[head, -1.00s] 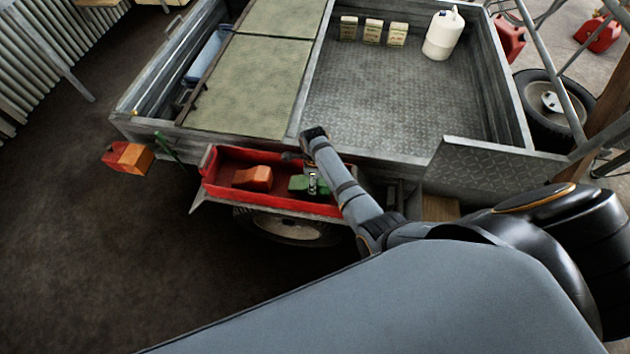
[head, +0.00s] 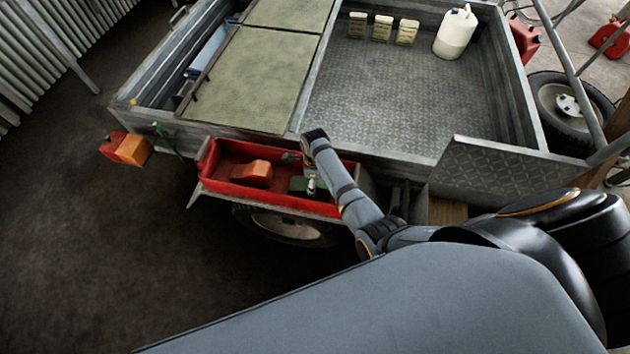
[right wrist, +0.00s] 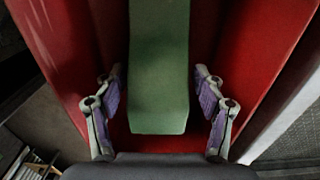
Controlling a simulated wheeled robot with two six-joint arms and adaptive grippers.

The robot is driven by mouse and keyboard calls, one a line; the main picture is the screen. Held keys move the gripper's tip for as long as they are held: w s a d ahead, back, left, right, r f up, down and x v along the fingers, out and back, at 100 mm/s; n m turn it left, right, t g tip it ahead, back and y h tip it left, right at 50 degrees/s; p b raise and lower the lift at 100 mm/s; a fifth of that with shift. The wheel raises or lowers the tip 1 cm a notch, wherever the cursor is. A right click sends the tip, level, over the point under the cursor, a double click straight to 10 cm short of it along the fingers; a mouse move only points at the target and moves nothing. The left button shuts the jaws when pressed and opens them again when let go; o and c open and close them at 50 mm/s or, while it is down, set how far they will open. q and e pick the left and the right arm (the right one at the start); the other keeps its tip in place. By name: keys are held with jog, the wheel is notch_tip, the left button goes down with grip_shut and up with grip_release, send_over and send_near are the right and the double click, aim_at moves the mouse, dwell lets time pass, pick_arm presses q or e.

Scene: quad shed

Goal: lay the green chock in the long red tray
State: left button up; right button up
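The long red tray (head: 217,189) is fixed along the near side of the trailer. The green chock (head: 297,185) is in its right part, partly hidden by my right gripper (head: 311,187). In the right wrist view the green chock (right wrist: 159,75) lies between the purple-padded fingers of my right gripper (right wrist: 160,100), with a gap on each side. The fingers are open, down between the red tray walls (right wrist: 258,75). My left gripper is not in view.
An orange chock (head: 251,172) lies left of the green one in the tray. The trailer bed (head: 375,95) rises behind the tray, holding several small boxes and a white jug (head: 455,33). A trailer wheel (head: 288,225) is below. The floor at left is clear.

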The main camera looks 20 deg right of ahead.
jog(key=shift+r, duration=0.15)
notch_tip(320, 180, up, 12)
jog(key=shift+r+p, duration=0.1)
jog(key=shift+p, duration=0.4)
dwell(0.4)
